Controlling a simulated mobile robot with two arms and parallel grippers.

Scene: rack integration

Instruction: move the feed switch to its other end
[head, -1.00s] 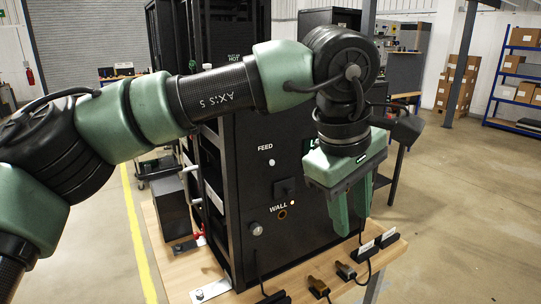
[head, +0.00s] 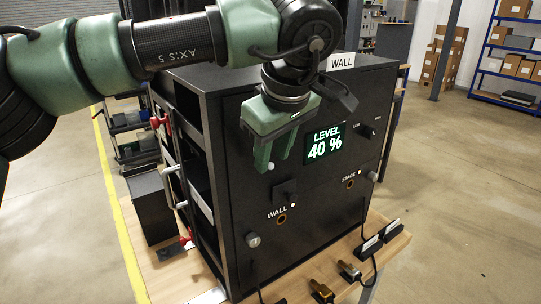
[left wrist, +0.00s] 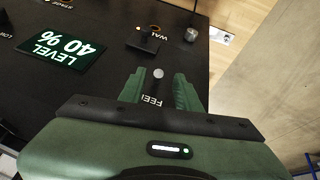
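The feed switch (head: 270,167) shows as a small pale round tip on the front of the black cabinet. In the left wrist view the tip (left wrist: 158,73) lies just beyond the FEED label (left wrist: 152,100). My left gripper (head: 274,156) is open and points at the panel. In the left wrist view the tip shows in the gap between its two green fingers (left wrist: 159,88), with no clear contact. In the head view the gripper hides the FEED label. My right gripper is not in view.
A black block with a small light (head: 285,192) sits below, above the WALL label (head: 277,212). A display reading LEVEL 40 % (head: 324,144) and a dark knob (head: 366,132) are to the right. Plugs and cables lie on the wooden bench (head: 390,246).

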